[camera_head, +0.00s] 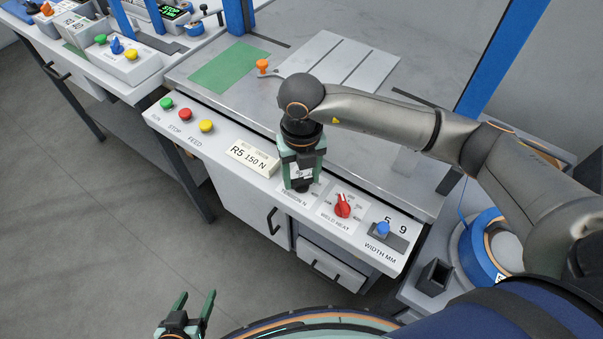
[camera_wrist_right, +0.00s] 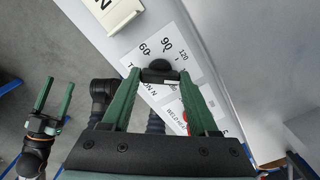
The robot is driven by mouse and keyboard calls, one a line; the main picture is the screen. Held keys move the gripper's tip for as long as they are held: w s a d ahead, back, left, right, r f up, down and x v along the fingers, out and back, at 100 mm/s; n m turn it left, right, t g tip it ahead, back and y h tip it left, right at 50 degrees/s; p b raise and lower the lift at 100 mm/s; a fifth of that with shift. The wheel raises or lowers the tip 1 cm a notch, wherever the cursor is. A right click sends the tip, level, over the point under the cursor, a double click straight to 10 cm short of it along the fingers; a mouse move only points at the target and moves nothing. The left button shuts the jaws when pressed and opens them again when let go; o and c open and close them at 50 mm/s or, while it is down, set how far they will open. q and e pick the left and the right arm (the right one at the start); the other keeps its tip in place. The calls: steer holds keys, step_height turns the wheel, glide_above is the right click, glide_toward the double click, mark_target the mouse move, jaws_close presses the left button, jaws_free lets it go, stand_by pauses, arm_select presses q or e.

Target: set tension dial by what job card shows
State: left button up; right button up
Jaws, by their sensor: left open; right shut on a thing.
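The cream job card (camera_head: 252,158) stands on the front panel and reads "R5 150 N". Its edge also shows in the right wrist view (camera_wrist_right: 116,12). My right gripper (camera_head: 300,184) points down over the tension dial and hides most of it in the head view. In the right wrist view the dark dial knob (camera_wrist_right: 160,70) sits between the fingertips of my right gripper (camera_wrist_right: 160,80), which is shut on it. The marks 60, 90 and 120 show around the knob; its pointer is hard to make out. My left gripper (camera_head: 190,308) is open and empty, away from the panel.
Right of the tension dial are the red weld heat knob (camera_head: 343,206) and the blue width slider (camera_head: 382,229). Green, red (camera_head: 185,114) and yellow buttons sit at the panel's left. An orange-topped lever (camera_head: 263,65) stands on the machine top behind. Open floor lies at front left.

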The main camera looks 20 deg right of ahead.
mark_target(302, 180)
steer(key=shift+m, duration=0.4)
stand_by(0.3)
steer(key=o, duration=1.4)
steer(key=shift+r, duration=0.55)
step_height(302, 180, up, 12)
steer(key=shift+f, duration=0.25)
steer(key=shift+s, duration=0.1)
